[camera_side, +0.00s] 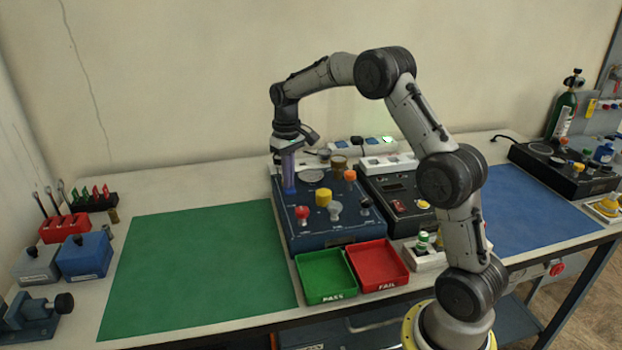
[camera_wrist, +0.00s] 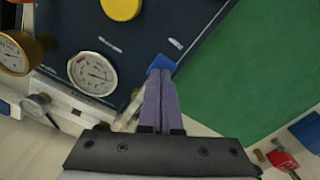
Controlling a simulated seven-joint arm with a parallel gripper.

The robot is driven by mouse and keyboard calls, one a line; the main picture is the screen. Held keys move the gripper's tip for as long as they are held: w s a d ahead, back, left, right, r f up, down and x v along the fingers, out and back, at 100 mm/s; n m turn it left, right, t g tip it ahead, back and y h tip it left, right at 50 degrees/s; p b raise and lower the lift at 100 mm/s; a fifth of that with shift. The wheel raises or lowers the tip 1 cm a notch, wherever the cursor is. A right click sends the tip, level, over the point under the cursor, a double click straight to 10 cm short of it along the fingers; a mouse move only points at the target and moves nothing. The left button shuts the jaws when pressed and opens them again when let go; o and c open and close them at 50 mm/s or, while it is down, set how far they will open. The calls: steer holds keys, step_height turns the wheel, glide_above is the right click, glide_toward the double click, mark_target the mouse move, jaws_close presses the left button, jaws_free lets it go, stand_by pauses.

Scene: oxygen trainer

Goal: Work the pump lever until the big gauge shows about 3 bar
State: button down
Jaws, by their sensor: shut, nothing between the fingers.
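My gripper (camera_side: 289,188) is shut and empty, pointing down over the left rear part of the dark blue trainer box (camera_side: 345,235). In the wrist view its purple fingers (camera_wrist: 161,85) lie together. A blue tip (camera_wrist: 162,63) shows just past the fingertips, and a pale bar (camera_wrist: 131,110) shows beside them; these look like the pump lever, partly hidden by the fingers. I cannot tell whether they touch. A large white gauge (camera_wrist: 92,73) lies face up on the panel, left of the fingers; its reading is too small to make out. It also shows in the side view (camera_side: 312,176).
A brass-rimmed gauge (camera_wrist: 14,52) and a smaller gauge (camera_wrist: 36,106) stand near the big one. Red (camera_side: 302,212), yellow (camera_side: 323,196) and orange (camera_side: 350,175) knobs rise from the panel. Green (camera_side: 324,277) and red (camera_side: 377,266) trays sit in front. The green mat (camera_side: 195,265) is clear.

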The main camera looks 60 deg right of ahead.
steer(key=shift+r, duration=1.85)
steer(key=shift+f, duration=1.9)
steer(key=shift+r, duration=1.9)
